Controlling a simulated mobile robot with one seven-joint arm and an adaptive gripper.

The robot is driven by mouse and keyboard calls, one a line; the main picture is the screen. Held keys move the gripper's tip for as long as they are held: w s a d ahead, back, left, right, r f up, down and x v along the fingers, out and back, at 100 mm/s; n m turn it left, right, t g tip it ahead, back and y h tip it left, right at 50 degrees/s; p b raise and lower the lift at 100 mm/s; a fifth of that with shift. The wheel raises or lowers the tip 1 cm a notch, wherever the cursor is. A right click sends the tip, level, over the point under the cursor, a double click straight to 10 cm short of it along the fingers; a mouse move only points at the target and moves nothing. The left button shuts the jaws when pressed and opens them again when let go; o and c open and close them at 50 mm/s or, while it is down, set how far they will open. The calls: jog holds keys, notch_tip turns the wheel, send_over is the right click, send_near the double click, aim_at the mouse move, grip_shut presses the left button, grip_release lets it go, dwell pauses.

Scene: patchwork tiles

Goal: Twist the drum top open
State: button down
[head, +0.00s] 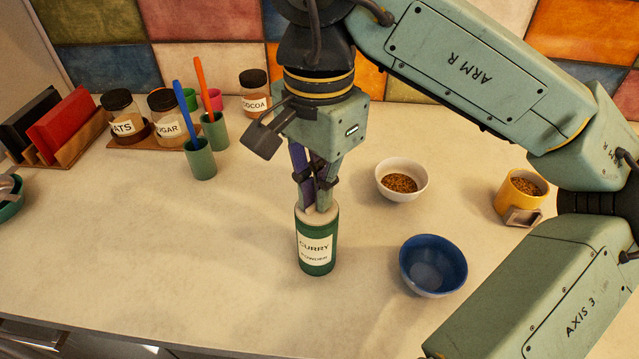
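A green drum (318,253) labelled "CURRY POWDER" stands upright on the counter in the middle of the head view. Its pale top (327,217) is on it and partly hidden by my fingers. My gripper (317,208) points down from above, with its fingertips at the drum's top. The fingers look close together. Whether they are shut on the top or just resting at it cannot be told from this one view.
A blue bowl (433,265) stands close to the right of the drum. A white bowl (402,180) and a yellow mug (520,194) hold brown grains. Green cups (200,160) with utensils, jars (118,112) and a book rack (60,135) stand left. The front-left counter is clear.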

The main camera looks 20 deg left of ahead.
jog(key=shift+n, duration=0.5)
jog(key=shift+n, duration=1.5)
jog(key=shift+a+n, duration=0.1)
jog(key=shift+n, duration=1.4)
jog(key=shift+a+n, duration=0.1)
jog(key=shift+n, duration=1.4)
